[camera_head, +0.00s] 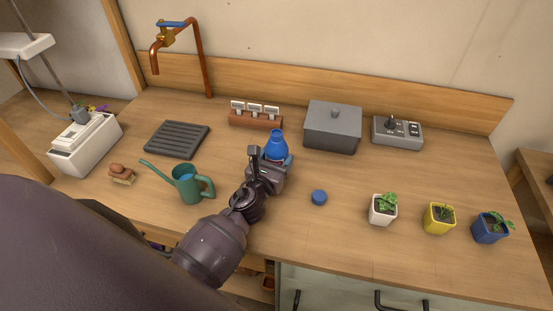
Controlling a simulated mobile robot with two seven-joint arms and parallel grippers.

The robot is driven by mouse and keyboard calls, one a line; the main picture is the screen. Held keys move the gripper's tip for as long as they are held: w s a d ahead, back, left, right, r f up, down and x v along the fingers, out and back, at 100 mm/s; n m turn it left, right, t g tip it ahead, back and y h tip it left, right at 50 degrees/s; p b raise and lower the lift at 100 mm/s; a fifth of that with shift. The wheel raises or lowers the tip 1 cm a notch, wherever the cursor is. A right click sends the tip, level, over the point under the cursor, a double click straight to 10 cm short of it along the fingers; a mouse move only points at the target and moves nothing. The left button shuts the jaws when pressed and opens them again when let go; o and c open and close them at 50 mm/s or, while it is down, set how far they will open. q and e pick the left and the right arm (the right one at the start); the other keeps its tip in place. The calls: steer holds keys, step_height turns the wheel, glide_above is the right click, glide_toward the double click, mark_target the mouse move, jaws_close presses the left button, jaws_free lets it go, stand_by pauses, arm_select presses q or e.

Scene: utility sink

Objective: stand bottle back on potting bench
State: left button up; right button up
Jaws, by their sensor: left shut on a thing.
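A blue bottle (275,146) is at the middle of the wooden potting bench (345,190). My left gripper (276,163) is shut on the bottle, at its lower part. The bottle looks upright, with its neck up. Its base is hidden by the gripper, so I cannot tell whether it touches the bench. A small round blue cap (319,197) lies on the bench to the right of the gripper. My right gripper does not show.
A green watering can (188,184) stands close to the left of my arm. Behind the bottle are a rack with white labels (256,119) and a grey lidded box (332,128). Several potted plants, such as the yellow pot (438,220), stand at the right. Bench between box and pots is clear.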

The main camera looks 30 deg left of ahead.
arm_select(q)
steer(key=shift+f, duration=0.1)
steer(key=o, duration=1)
steer(key=shift+o, duration=0.6)
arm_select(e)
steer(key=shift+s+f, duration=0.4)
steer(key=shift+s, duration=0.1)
arm_select(q)
steer(key=shift+r, duration=0.25)
steer(key=s, duration=0.3)
steer(key=s+b, duration=0.1)
steer(key=s, duration=0.3)
steer(key=s+d, duration=0.1)
steer(key=s, duration=0.3)
steer(key=shift+f, duration=0.15)
steer(key=shift+s, duration=0.4)
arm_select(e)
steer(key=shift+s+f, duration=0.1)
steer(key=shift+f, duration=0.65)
arm_select(q)
steer(key=shift+s, duration=0.1)
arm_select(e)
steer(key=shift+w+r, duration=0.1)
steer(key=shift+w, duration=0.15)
